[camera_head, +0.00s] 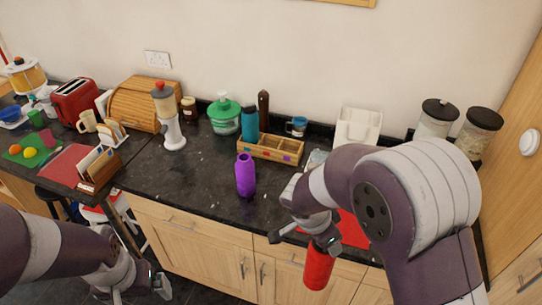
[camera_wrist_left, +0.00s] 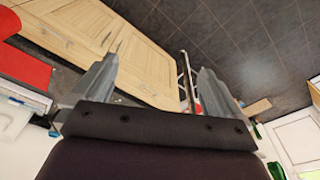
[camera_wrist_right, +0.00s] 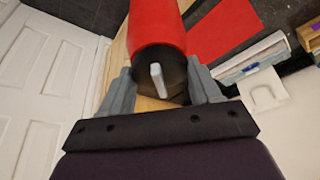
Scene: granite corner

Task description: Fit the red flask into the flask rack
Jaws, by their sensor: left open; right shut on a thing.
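The red flask (camera_head: 317,268) is in my right gripper (camera_head: 305,238), in front of the counter's front edge. In the right wrist view, the red flask (camera_wrist_right: 158,28) lies between the two fingers of my right gripper (camera_wrist_right: 163,88), its dark end towards the palm. The wooden flask rack (camera_head: 284,156) stands towards the back of the counter, left of and beyond the right gripper. A teal flask (camera_head: 250,122) stands upright in its left compartment; the compartments to the right look empty. My left gripper (camera_head: 141,291) is open and empty, low at the lower left; its spread fingers (camera_wrist_left: 160,72) show in the left wrist view.
A purple flask (camera_head: 246,176) stands on the counter in front of the rack. A red mat (camera_head: 352,232) lies behind my right gripper, partly hidden by my arm. A blue mug (camera_head: 297,126) and a dark mill (camera_head: 263,108) stand behind the rack.

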